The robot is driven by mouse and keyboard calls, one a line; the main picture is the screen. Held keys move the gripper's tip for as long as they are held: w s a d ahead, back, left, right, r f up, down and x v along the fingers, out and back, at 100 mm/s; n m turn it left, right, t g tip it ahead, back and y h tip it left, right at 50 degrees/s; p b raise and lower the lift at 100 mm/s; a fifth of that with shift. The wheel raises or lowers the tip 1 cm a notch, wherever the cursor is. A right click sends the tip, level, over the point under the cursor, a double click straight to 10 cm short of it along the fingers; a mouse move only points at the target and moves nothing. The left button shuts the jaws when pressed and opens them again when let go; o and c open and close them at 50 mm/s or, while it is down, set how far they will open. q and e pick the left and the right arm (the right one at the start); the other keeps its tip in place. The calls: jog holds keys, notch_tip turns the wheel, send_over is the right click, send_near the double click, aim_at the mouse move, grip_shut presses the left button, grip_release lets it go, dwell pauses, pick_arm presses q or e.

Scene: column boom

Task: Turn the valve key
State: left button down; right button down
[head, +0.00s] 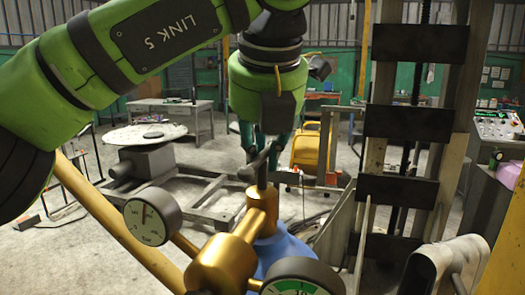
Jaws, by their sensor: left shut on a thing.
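The valve key (262,174) is a dark grey T-shaped key standing upright on a brass valve (228,258) in the lower middle of the head view. The valve sits over a blue rounded body (287,252). My left gripper (263,148) points down from the green arm above and is shut on the key's crossbar. Its teal fingers partly cover the bar. My right gripper is not in view.
Two round gauges, one at left (151,220) and one at the bottom (300,279), stand close to the valve. A tall column with dark plates (408,123) rises at right. A control panel (498,126) is at far right. Workbenches (170,103) stand behind.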

pick_arm(q)
jog(key=shift+f, duration=0.2)
jog(key=c, duration=1.1)
grip_release()
jog(key=shift+c, duration=0.2)
jog(key=shift+r, duration=0.1)
jog(key=v, duration=1.2)
